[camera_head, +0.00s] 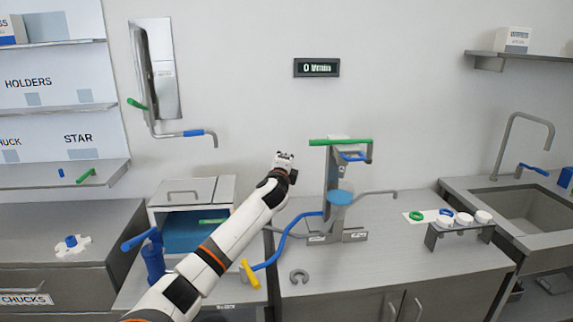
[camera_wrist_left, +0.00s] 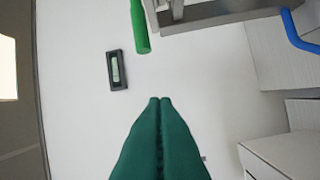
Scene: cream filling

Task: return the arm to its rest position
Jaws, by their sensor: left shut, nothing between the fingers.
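My left arm reaches in from the bottom of the head view, and its gripper (camera_head: 284,158) is raised in front of the wall above the counter. In the left wrist view the two green fingers of the left gripper (camera_wrist_left: 160,100) are pressed together with nothing between them. The gripper is apart from the filling machine (camera_head: 333,185), which stands to its right with a green bar on top (camera_head: 340,142). A green bar also shows in the left wrist view (camera_wrist_left: 140,27). My right gripper is not in view.
A wall display (camera_head: 316,68) hangs above. A box with an open blue-lined front (camera_head: 190,190) stands left of the machine. A small stand with white caps (camera_head: 460,228) and a sink (camera_head: 525,205) are at right.

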